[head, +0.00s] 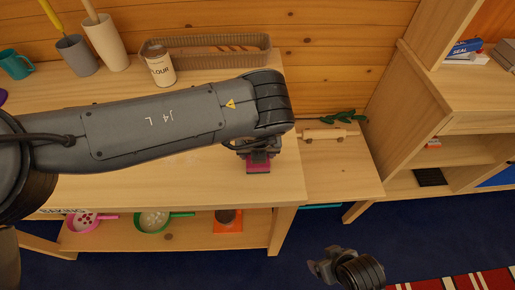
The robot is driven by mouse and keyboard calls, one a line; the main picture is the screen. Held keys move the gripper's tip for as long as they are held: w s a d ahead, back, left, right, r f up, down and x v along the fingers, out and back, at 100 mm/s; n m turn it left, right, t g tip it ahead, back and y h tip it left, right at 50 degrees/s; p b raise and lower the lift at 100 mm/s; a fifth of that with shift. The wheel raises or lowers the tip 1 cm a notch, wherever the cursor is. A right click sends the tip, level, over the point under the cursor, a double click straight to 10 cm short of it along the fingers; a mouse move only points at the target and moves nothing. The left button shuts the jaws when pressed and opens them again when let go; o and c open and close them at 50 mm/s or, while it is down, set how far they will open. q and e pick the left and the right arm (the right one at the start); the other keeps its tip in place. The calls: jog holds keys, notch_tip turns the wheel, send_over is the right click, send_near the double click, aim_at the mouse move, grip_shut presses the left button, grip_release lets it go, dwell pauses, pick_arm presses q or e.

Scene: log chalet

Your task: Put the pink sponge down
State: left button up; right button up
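The pink sponge (258,168) is just below my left gripper (257,158), near the right end of the light wooden table (180,190). My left gripper points down and appears shut on the sponge; the fingers are mostly hidden by the wrist. I cannot tell whether the sponge touches the tabletop or hangs just above it. My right gripper (322,268) is low at the bottom of the view, over the blue floor and away from the table. Its fingers are too small and dark to read.
The tabletop's front is clear.

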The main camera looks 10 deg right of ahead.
pick_arm(q)
jog(key=shift+f, duration=0.15)
jog(key=o, duration=1)
jog(key=shift+r, duration=0.2)
jog(key=shift+b+v, duration=0.5)
jog(key=shift+v, duration=5.45)
jog(key=shift+s, duration=0.1)
